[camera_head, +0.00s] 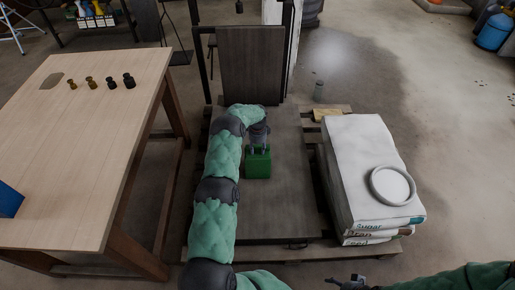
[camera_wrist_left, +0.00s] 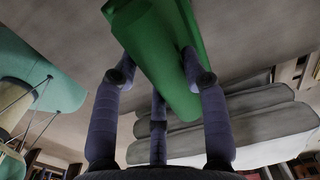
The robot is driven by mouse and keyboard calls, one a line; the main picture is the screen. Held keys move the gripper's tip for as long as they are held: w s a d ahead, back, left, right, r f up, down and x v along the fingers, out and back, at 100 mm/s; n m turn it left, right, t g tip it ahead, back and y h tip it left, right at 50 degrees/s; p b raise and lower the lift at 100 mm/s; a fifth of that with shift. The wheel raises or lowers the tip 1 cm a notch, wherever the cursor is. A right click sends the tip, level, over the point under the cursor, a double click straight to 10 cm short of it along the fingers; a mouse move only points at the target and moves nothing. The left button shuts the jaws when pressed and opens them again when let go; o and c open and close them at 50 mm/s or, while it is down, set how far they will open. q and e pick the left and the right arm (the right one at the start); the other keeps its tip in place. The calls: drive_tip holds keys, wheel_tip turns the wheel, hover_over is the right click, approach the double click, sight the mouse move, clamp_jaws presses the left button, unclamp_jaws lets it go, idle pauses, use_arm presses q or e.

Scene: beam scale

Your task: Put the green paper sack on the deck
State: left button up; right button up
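The green paper sack (camera_head: 258,164) is over the middle of the dark deck (camera_head: 289,215) in the head view. My left gripper (camera_head: 259,149) reaches it from behind and is shut on its upper part. In the left wrist view the fingers (camera_wrist_left: 160,80) press against the sides of the green sack (camera_wrist_left: 158,48). I cannot tell whether the sack's bottom touches the deck. My right gripper (camera_head: 345,283) is at the bottom edge of the head view, partly cut off, and its fingers are unclear.
White sacks (camera_head: 360,155) lie stacked right of the deck with a round grey-rimmed dish (camera_head: 392,186) on top. A wooden table (camera_head: 75,190) at left holds several small weights (camera_head: 91,83). A dark upright panel (camera_head: 250,65) stands behind the deck.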

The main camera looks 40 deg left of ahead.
use_arm(q)
drive_tip(key=shift+o, duration=1.3)
drive_tip(key=shift+r, duration=0.1)
wheel_tip(320, 180, up, 12)
drive_tip(key=p, duration=0.5)
drive_tip(key=s+d+f+n+h, duration=0.1)
drive_tip(key=s+d+f+n, duration=0.15)
drive_tip(key=d, duration=0.65)
drive_tip(key=s+d+f+n+h, duration=0.1)
drive_tip(key=s+d+f, duration=0.3)
drive_tip(key=d, duration=0.5)
drive_tip(key=s+d+f+n+h, duration=0.1)
drive_tip(key=s+d+f+n, duration=0.2)
drive_tip(key=d, duration=0.6)
drive_tip(key=s+d+r+n, duration=0.1)
drive_tip(key=s+d+n, duration=0.2)
drive_tip(key=s+d, duration=0.4)
drive_tip(key=s+d+r+n+h, duration=0.1)
drive_tip(key=s+d+n, duration=0.2)
drive_tip(key=s+d, duration=0.4)
drive_tip(key=s, duration=0.8)
drive_tip(key=shift+s, duration=0.2)
